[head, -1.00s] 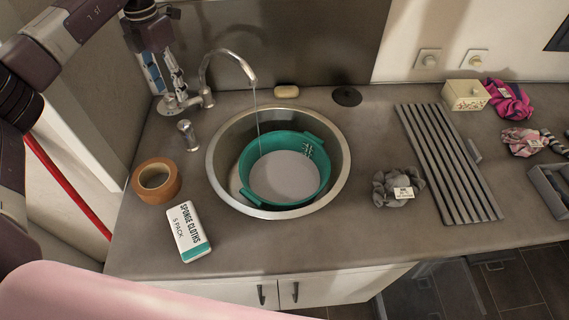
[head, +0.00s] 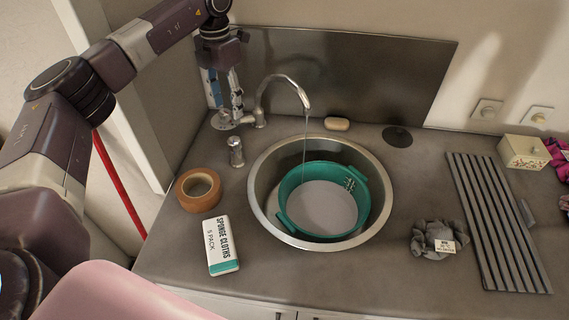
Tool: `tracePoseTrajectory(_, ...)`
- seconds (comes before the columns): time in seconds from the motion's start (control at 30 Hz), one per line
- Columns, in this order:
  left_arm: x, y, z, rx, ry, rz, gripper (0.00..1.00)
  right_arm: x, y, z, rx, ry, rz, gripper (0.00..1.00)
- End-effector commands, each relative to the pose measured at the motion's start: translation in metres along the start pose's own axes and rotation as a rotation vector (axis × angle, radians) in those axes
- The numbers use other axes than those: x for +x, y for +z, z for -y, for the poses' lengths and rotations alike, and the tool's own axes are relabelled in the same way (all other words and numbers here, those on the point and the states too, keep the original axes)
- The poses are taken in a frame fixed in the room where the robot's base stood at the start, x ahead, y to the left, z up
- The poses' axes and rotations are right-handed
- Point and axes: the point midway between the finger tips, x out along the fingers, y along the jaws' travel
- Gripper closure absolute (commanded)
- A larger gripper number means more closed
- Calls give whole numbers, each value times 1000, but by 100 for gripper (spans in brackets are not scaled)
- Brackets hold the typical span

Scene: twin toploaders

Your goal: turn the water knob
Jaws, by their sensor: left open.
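The chrome faucet (head: 276,83) stands behind the round sink (head: 262,218), and a thin stream of water (head: 304,140) falls from its spout into a teal basin (head: 294,186). My left gripper (head: 237,112) points down at the left side of the faucet base (head: 247,121), with its fingers open. The water knob is not clear to make out; the gripper hides part of the base, and I cannot tell whether the fingers touch it. My right gripper is out of view.
A grey scrunchie (head: 437,239) and slatted rack (head: 497,222) are at right. A dark backsplash (head: 350,75) rises behind.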

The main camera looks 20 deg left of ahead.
Motion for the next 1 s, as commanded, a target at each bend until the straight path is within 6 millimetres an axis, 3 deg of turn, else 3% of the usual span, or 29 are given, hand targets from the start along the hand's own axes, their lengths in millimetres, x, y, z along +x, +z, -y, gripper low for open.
tracePoseTrajectory(0.17, 11, -1, 5, -111, 31, -13, 52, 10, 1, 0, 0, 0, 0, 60)
tracePoseTrajectory(0.47, 39, -2, 21, -668, 185, 22, 52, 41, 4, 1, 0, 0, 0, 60)
tracePoseTrajectory(0.7, 52, 0, 31, -1154, 281, 155, 52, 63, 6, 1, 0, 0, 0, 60)
tracePoseTrajectory(1.0, 54, 0, 36, -1517, 307, 296, 52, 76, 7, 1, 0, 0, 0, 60)
